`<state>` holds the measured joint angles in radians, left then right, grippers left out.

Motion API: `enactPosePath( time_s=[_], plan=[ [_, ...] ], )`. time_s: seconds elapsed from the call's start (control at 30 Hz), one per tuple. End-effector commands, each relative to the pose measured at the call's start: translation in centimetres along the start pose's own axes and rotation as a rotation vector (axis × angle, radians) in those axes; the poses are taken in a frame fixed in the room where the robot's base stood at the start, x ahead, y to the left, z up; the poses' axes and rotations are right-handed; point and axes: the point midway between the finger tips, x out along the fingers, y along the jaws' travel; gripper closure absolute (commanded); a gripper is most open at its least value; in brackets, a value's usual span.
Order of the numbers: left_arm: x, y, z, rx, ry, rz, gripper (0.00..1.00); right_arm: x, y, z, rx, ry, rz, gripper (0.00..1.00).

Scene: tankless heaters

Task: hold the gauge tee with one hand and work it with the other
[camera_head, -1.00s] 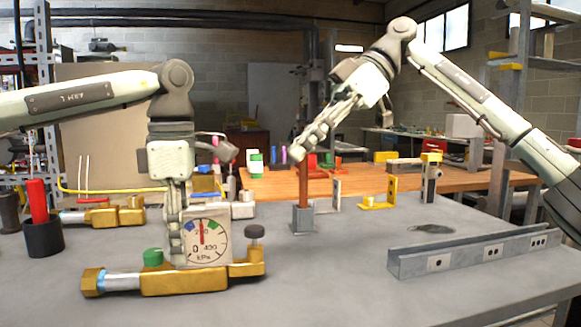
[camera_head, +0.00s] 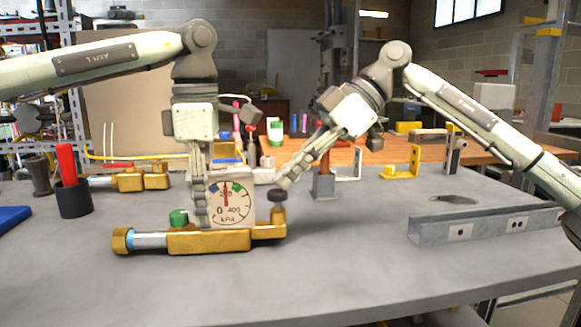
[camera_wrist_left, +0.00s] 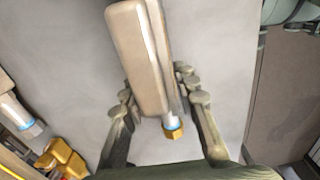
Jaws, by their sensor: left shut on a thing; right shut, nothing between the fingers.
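The gauge tee has a brass body (camera_head: 208,242) with a blue-white band at its left end. A square gauge (camera_head: 232,208) on it reads 0 to 400 kPa, its red needle pointing about straight up. A green cap (camera_head: 178,217) sits on the left and a dark knob (camera_head: 278,195) on a brass stem at the right end. My left gripper (camera_head: 201,220) comes down from above and is shut on the gauge; its fingers flank the gauge in the left wrist view (camera_wrist_left: 156,96). My right gripper (camera_head: 282,183) is shut and empty at the knob's top; contact is unclear.
A grey slotted channel (camera_head: 480,224) lies at right. A grey post base (camera_head: 323,186) stands behind the right gripper. A black cup (camera_head: 74,199) with a red handle and another brass fitting (camera_head: 140,180) are at left. The front of the table is clear.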

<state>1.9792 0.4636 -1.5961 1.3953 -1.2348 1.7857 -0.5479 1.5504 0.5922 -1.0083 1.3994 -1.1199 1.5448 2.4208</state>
Motion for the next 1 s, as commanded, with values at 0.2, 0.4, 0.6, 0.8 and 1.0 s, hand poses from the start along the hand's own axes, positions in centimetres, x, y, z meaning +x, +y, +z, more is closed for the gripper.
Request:
enactPosePath(
  time_s=[0.2,0.4,0.6,0.8,1.0],
  plan=[
    [0.0,0.0,0.0,-0.001,0.0,-0.001,1.0,0.5,0.0,0.6,0.001,-0.001,-0.001,1.0],
    [0.0,0.0,0.0,-0.001,0.0,-0.001,1.0,1.8,0.0,1.8,0.0,-0.002,-0.001,1.0],
    [0.0,0.0,0.0,-0.001,0.0,-0.001,1.0,1.9,0.0,1.9,0.002,-0.004,-0.003,1.0],
    [-0.1,0.0,-0.1,-0.001,0.0,0.0,1.0,1.2,0.0,1.2,0.001,-0.004,-0.003,1.0],
    [0.0,0.0,-0.1,-0.001,0.0,0.0,1.0,-1.8,0.1,-1.4,-0.001,0.0,0.005,1.0]
  ],
)
